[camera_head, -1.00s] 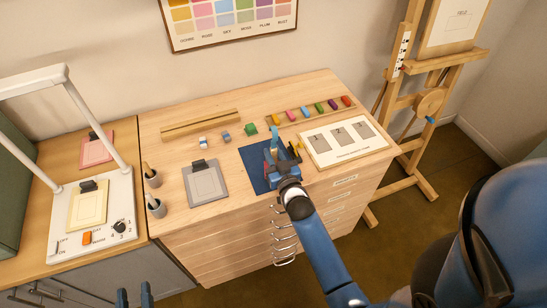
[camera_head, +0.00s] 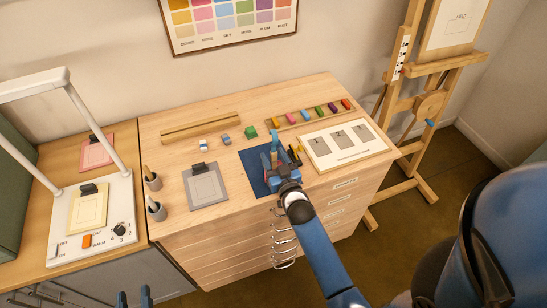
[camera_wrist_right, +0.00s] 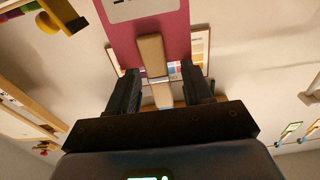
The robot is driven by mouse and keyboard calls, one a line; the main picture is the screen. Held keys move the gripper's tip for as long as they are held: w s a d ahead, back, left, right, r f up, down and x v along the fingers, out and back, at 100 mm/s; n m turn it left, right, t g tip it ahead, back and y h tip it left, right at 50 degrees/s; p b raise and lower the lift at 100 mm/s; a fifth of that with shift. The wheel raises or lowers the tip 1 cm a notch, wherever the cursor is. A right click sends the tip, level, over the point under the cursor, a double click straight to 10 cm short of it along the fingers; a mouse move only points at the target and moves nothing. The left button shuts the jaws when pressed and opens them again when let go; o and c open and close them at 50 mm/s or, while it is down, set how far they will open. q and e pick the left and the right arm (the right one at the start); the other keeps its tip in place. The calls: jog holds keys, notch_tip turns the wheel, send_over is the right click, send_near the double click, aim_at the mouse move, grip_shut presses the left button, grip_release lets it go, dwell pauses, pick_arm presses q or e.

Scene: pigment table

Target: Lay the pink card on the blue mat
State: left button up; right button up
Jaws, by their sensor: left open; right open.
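The dark blue mat (camera_head: 252,164) lies on the wooden cabinet top, partly hidden by my right arm. My right gripper (camera_head: 275,152) is over the mat and open. In the right wrist view, a deep pink card (camera_wrist_right: 172,32) with a pale label fills the top middle. A tan tab stands in front of it, between the open fingers (camera_wrist_right: 153,72); I cannot tell whether they touch it. In the head view the card is not clearly visible behind the gripper. My left gripper (camera_head: 134,298) is open and empty at the bottom edge, away from the cabinet top.
A white numbered board (camera_head: 345,144) and a tray of coloured blocks (camera_head: 311,112) lie to the right. A pink clipped board (camera_head: 97,152) and a lamp base (camera_head: 118,212) are on the left bench.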

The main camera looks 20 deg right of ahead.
jog(key=s+d+r+b, duration=0.1)
jog(key=s+r, duration=0.1)
jog(key=s, duration=1.3)
jog(key=s+r+b, duration=0.1)
jog(key=s, duration=1.5)
jog(key=shift+d+r+h, duration=0.3)
jog(key=shift+d+r, duration=0.1)
jog(key=shift+f+b, duration=1.05)
jog(key=shift+b, duration=0.05)
